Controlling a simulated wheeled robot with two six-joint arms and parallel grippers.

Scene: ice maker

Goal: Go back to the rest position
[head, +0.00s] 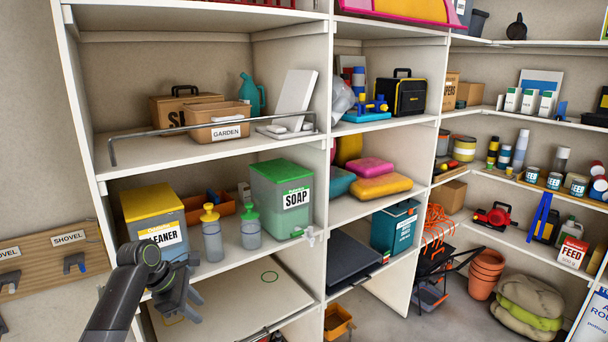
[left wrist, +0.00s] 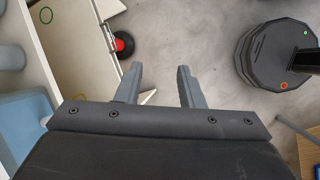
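My left gripper (head: 182,290) is in front of the shelf unit at the lower left of the head view, near the yellow-lidded cleaner container (head: 155,222). In the left wrist view, the two grey fingers of my left gripper (left wrist: 158,78) stand apart with nothing between them. My right gripper does not show in either view.
White shelves (head: 255,255) fill the head view. A green-lidded soap container (head: 282,195) and two bottles (head: 212,235) stand beside the cleaner. A wooden shovel rack (head: 40,255) hangs at left. Open floor (left wrist: 205,30) shows in the left wrist view.

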